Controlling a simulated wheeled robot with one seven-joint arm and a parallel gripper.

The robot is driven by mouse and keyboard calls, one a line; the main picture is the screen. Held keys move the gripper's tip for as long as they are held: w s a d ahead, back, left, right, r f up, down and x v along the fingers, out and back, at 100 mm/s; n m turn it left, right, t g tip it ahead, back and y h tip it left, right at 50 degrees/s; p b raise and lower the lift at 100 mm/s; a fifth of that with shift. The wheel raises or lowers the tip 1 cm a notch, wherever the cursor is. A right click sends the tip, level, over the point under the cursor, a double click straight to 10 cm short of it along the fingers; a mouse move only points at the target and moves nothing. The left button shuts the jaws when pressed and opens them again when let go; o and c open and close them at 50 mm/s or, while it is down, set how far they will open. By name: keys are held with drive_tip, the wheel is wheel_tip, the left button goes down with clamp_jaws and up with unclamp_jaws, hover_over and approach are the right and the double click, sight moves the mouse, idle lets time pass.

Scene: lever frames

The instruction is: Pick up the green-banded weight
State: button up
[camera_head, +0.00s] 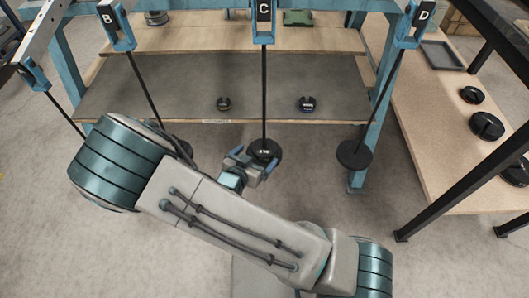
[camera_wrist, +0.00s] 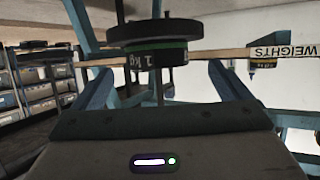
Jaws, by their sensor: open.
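The green-banded weight (camera_wrist: 157,55) is a dark disc marked 1 kg in the wrist view, just under a wider black disc (camera_wrist: 155,32). In the head view a dark weight (camera_head: 264,149) is at the foot of the rod marked C; its green band cannot be made out there. My gripper (camera_head: 252,162) is open close to it, on its near side. In the wrist view the two fingers of my gripper (camera_wrist: 162,80) stand apart on either side of and below the weight. I cannot tell whether they touch it.
Rods B and D hang on either side, D with a black disc (camera_head: 354,154). Two weights stand on the grey shelf (camera_head: 150,92), one yellowish-banded (camera_head: 223,103), one blue-banded (camera_head: 306,104). The right table (camera_head: 425,110) holds a tray (camera_head: 442,55) and several dark weights, one red-banded (camera_head: 472,95).

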sight(264, 148)
drive_tip(key=b+x, duration=0.1)
drive_tip(key=x, duration=0.1)
drive_tip(key=b+x, duration=0.1)
drive_tip(key=x, duration=0.2)
drive_tip(key=shift+w+d+r, duration=0.1)
drive_tip(key=shift+w+d, duration=0.15)
drive_tip(key=shift+d, duration=0.1)
drive_tip(key=shift+c, duration=0.3)
drive_tip(key=shift+r, duration=0.1)
drive_tip(key=c, duration=1.5)
